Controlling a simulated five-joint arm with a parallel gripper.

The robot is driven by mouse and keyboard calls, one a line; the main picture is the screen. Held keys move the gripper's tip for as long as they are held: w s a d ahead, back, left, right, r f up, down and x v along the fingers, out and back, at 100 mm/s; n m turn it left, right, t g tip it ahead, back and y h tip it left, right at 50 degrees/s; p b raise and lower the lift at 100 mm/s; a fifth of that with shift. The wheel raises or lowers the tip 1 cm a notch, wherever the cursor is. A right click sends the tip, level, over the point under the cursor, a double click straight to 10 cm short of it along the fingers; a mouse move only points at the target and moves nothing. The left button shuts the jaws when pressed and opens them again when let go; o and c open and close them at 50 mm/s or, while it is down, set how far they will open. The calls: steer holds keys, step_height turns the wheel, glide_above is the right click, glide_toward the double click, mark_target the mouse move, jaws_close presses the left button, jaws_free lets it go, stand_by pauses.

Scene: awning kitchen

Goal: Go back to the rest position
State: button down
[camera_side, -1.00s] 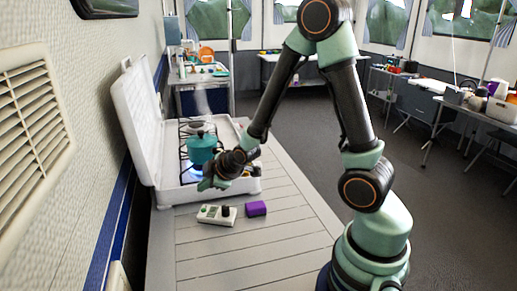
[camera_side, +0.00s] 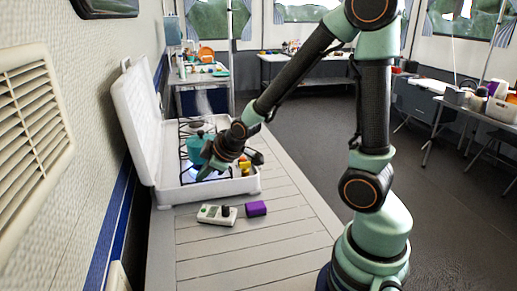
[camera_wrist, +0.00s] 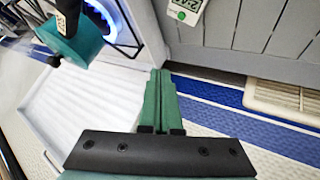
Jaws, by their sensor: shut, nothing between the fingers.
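My gripper (camera_side: 206,168) is shut and empty. In the side view it hangs over the front of the white camping stove (camera_side: 222,187), just in front of the teal kettle (camera_side: 194,146), and partly hides it. In the wrist view my gripper's green fingers (camera_wrist: 160,82) are pressed together with nothing between them. The kettle (camera_wrist: 78,42) shows there at the upper left, beside a lit blue flame (camera_wrist: 112,14). Steam rises above the kettle in the side view.
The stove's open lid (camera_side: 137,120) stands at the left, near the wall. The air right of the stove is clear.

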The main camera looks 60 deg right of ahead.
steer(key=s+a+r+m+g, duration=0.2)
steer(key=s+a+r+m, duration=0.2)
steer(key=s+r, duration=0.7)
steer(key=shift+s+a+m+g+y, duration=0.15)
steer(key=shift+s+m+g+y, duration=0.2)
steer(key=shift+s+m, duration=0.8)
steer(key=shift+s, duration=0.1)
